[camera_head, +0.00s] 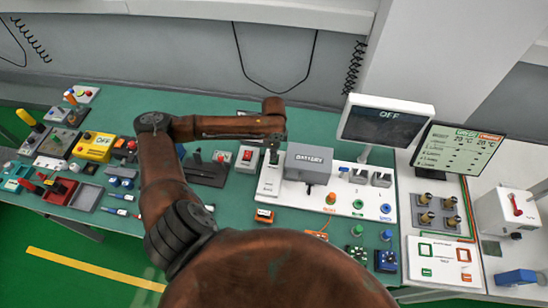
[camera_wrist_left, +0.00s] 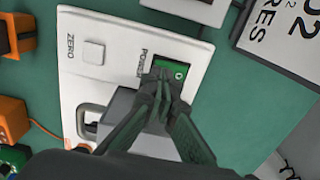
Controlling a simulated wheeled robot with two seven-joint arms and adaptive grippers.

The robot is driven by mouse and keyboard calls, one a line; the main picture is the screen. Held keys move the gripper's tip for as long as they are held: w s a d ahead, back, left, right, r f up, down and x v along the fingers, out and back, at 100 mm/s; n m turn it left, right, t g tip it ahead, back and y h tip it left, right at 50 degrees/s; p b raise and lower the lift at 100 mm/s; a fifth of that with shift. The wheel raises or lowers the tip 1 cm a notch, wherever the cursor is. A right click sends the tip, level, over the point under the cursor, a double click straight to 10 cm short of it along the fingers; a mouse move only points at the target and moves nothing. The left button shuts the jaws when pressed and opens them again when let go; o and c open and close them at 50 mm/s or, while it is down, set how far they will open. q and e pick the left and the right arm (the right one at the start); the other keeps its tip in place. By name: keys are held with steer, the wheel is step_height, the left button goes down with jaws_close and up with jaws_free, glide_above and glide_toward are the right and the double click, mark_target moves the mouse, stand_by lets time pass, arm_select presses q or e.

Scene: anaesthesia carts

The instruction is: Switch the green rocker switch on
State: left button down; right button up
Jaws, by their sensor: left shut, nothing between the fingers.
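The green rocker switch (camera_wrist_left: 178,74) sits in a white panel (camera_wrist_left: 85,70) in the left wrist view, beside the printed word POWER. A small light mark shows on its face. My left gripper (camera_wrist_left: 162,84) is shut and empty, with its fingertips over the near left part of the switch. They hide part of it, and I cannot tell whether they touch it. In the head view my left gripper (camera_head: 273,156) points down at the white panel (camera_head: 268,182), and the switch cannot be made out there.
A dark screen reading OFF (camera_head: 386,122) is behind on the right. A square ZERO button (camera_wrist_left: 93,52) is on the same panel.

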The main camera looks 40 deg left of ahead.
arm_select(q)
steer(key=shift+f, duration=0.85)
stand_by(0.3)
step_height(320, 180, up, 7)
steer(key=p, duration=0.8)
steer(key=shift+r+p, duration=0.1)
steer(key=shift+p, duration=0.25)
stand_by(0.5)
